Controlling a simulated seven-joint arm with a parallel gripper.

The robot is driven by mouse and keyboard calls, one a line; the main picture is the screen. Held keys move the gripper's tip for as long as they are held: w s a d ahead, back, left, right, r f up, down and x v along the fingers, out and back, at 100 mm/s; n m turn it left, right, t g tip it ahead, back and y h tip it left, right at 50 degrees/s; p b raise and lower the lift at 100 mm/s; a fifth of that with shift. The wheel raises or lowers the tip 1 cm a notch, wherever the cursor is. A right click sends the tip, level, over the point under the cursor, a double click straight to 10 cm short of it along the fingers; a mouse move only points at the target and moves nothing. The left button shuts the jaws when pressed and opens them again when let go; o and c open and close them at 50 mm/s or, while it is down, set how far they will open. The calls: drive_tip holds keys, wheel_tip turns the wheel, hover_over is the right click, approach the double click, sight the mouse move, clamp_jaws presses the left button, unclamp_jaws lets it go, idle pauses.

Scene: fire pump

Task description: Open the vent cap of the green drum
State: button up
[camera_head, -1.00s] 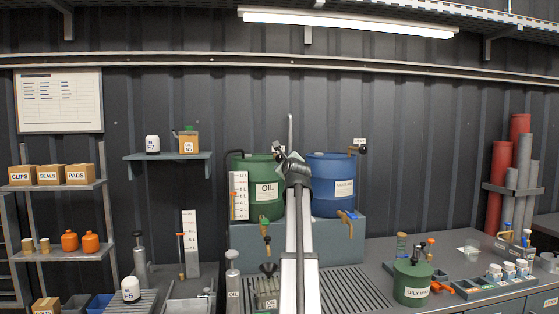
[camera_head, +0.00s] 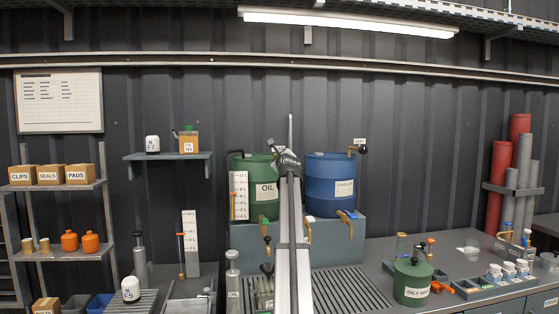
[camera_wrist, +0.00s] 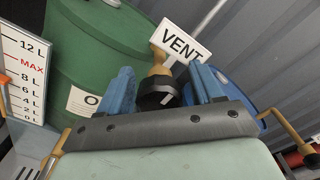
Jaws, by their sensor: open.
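The green drum (camera_head: 262,204), labelled OIL, stands on the grey stand, left of the blue drum. It fills the left of the wrist view (camera_wrist: 95,45). A brass vent fitting (camera_wrist: 160,66) with a black vent cap (camera_wrist: 157,92) is at its upper right edge, below a white VENT sign (camera_wrist: 182,40). My gripper (camera_wrist: 163,88) is open, with one blue finger on each side of the cap. I cannot tell whether either finger touches it. In the head view my gripper (camera_head: 285,157) is at the green drum's upper right and hides its vent.
The blue drum (camera_head: 330,180) stands close on the right, with its own vent cap (camera_head: 363,149). A white level gauge (camera_head: 239,195) is at the green drum's left. Brass taps (camera_head: 348,217) stick out in front. A small green can (camera_head: 412,283) stands on the bench at right.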

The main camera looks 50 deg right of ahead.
drive_tip(key=c, duration=1)
drive_tip(key=shift+c, duration=0.2)
drive_tip(key=shift+n, duration=0.3)
drive_tip(key=n, duration=0.5)
drive_tip(key=shift+n, duration=0.3)
drive_tip(key=n, duration=0.6)
drive_tip(key=shift+r, duration=0.15)
drive_tip(key=n, duration=0.5)
drive_tip(key=shift+n, duration=0.4)
drive_tip(key=n, duration=0.5)
drive_tip(key=shift+r+n, duration=0.1)
drive_tip(key=shift+n, duration=0.3)
